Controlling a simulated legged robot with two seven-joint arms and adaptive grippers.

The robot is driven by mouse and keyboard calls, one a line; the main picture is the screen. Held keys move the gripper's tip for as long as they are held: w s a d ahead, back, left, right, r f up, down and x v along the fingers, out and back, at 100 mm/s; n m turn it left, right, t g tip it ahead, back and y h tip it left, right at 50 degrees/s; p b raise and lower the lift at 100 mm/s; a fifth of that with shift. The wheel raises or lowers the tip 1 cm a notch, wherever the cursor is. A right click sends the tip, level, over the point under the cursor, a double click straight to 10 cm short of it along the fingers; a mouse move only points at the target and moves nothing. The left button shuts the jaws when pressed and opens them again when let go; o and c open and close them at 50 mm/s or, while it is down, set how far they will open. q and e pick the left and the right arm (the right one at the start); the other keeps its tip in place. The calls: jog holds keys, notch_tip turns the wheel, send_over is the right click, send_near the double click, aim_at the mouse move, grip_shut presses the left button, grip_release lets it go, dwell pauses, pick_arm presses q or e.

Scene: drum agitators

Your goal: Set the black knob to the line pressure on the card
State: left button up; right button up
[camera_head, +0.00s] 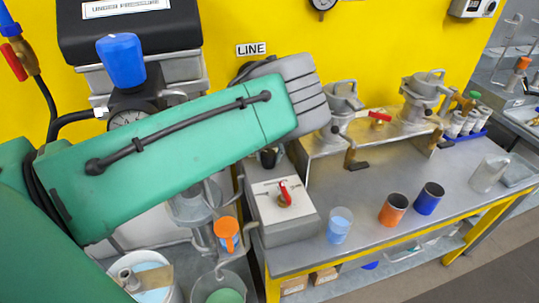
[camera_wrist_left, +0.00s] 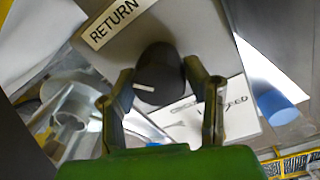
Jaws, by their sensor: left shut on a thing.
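The black knob (camera_wrist_left: 158,72) has a white pointer mark and shows in the left wrist view below a RETURN label (camera_wrist_left: 113,20). My left gripper (camera_wrist_left: 160,84) has one finger on each side of the knob and is shut on it. My right gripper is in neither view.
A LINE label (camera_head: 251,48) is on the yellow wall. A blue knob (camera_head: 121,60) and a gauge (camera_head: 127,118) stand at the left. A box with a red lever (camera_head: 285,195), an orange cup (camera_head: 393,209) and a blue cup (camera_head: 428,198) stand on the bench.

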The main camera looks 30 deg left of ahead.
aim_at(271, 152)
pick_arm(q)
jog(key=shift+w+r, duration=0.15)
jog(key=shift+w, duration=0.05)
jog(key=o, duration=1)
jog(key=shift+o, duration=0.8)
jog(key=shift+w+a+f, duration=0.1)
jog(key=shift+w+f, duration=0.05)
jog(key=shift+f, duration=0.1)
notch_tip(271, 152, up, 12)
jog(key=shift+w+d, duration=0.15)
jog(key=shift+d, duration=0.1)
jog(key=shift+f, duration=0.15)
